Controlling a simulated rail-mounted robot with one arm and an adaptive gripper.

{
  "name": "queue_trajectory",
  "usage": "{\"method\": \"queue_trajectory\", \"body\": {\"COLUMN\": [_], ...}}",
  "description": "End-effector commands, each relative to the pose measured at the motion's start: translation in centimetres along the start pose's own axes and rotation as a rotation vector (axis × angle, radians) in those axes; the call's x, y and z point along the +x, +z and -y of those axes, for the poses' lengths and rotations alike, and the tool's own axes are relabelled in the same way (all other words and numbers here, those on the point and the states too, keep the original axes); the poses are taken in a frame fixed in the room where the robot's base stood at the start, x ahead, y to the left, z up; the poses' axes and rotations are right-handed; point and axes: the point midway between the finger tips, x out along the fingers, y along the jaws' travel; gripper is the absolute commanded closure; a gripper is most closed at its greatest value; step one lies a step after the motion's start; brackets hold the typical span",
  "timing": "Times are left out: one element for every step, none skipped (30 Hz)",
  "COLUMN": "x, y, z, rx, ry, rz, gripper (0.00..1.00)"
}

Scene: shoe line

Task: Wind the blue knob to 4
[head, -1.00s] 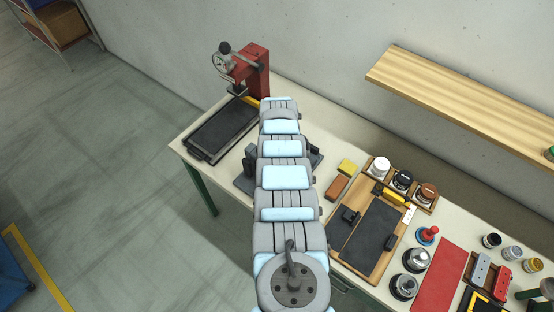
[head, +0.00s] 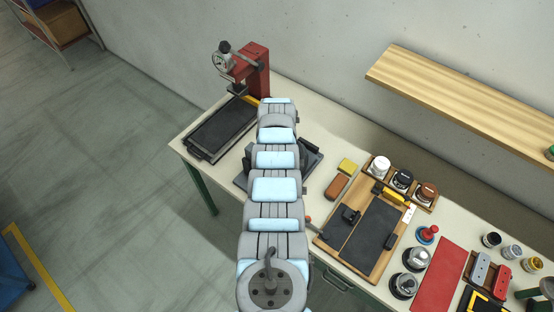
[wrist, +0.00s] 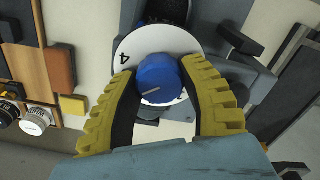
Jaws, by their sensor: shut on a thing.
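The blue knob (wrist: 160,72) sits on a round white dial (wrist: 128,44) in the wrist view. A black 4 shows on the dial's left side, up and left of the knob. A pale line on the knob's face lies nearly level, tilted slightly; I cannot tell which end is its pointer. My gripper (wrist: 157,80) is shut on the knob, one yellow finger at each side. Other marks on the dial are hidden or out of view. In the head view my arm hides the knob and gripper; only parts of the dark grey fixture (head: 312,158) show beside it.
A red press (head: 254,72) and a black tray (head: 222,128) stand at the left of the bench. A yellow block (head: 347,166), a brown block (head: 337,187) and a wooden board (head: 335,240) with black pads lie right of my arm. A wooden shelf (head: 460,95) juts from the wall.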

Motion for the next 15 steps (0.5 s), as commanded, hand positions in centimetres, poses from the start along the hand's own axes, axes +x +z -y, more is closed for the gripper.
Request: {"method": "queue_trajectory", "body": {"x": [0.17, 0.17, 0.17, 0.17, 0.18, 0.18, 0.19, 0.19, 0.2, 0.2, 0.21, 0.21, 0.2, 0.21, 0.2], "y": [-0.04, -0.05, -0.06, -0.06, -0.05, -0.05, -0.03, -0.03, 0.0, 0.02, 0.04, 0.05, 0.04, 0.05, 0.06], "z": [0.07, 0.08, 0.09, 0.09, 0.1, 0.06, 0.02, 0.01, 0.05, 0.11, 0.13, 0.11, 0.07, 0.03, 0.03], "rx": [0.043, 0.072, 0.109, 0.138, 0.166, 0.204, 0.233, 0.262, 0.3, 0.327, 0.355, 0.393, 0.421, 0.449, 0.484], "ry": [0.0, 0.0, 0.0, 0.0, 0.001, 0.001, 0.001, 0.001, 0.0, 0.0, 0.0, 0.0, 0.001, 0.001, 0.001], "rz": [-0.003, -0.003, -0.004, -0.003, -0.003, -0.003, -0.002, -0.002, -0.001, 0.0, 0.0, 0.001, 0.001, 0.001, 0.001], "gripper": [0.93, 0.93, 0.93, 0.93, 0.93, 0.93, 0.93, 0.93, 0.93, 0.93, 0.93, 0.93, 0.93, 0.93, 0.93]}}
